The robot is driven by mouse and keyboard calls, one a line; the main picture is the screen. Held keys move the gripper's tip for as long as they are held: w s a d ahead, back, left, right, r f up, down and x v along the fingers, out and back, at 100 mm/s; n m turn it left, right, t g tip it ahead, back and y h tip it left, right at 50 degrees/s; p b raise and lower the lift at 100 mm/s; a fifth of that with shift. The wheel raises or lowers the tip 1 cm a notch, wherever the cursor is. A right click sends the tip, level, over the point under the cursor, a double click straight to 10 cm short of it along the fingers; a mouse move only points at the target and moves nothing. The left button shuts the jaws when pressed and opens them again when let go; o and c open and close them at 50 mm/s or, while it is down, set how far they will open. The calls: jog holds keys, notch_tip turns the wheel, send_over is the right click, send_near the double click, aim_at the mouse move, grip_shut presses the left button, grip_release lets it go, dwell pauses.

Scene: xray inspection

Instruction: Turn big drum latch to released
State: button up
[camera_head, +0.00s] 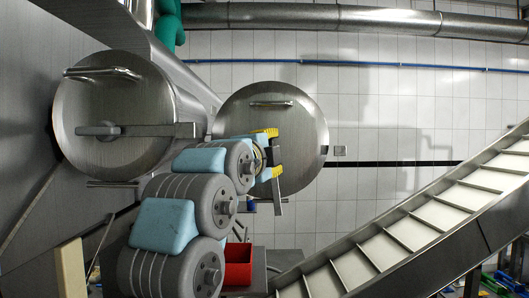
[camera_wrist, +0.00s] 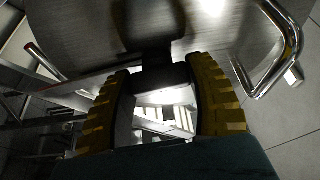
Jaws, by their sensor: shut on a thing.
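The big drum's right round steel lid (camera_head: 309,125) is in the middle of the head view, and its brushed face fills the top of the wrist view (camera_wrist: 215,40). My gripper (camera_head: 274,153) is at this lid, its yellow ribbed fingers on either side of a dark latch handle (camera_wrist: 165,75). In the wrist view my gripper (camera_wrist: 163,68) is shut on that handle. A steel latch bar (camera_head: 277,195) points down below the fingers. The latch pivot is mostly hidden by my gripper and arm.
A second round lid (camera_head: 90,95) at the left has a latch (camera_head: 100,130) lying horizontal. Chrome handles stick out from both lids, one close to my gripper (camera_wrist: 285,45). A ribbed conveyor (camera_head: 400,235) slopes up at the right. A red bin (camera_head: 238,265) stands below.

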dwell(0.3)
jog(key=o, duration=1.3)
jog(key=shift+c, duration=0.2)
jog(key=shift+a, duration=0.15)
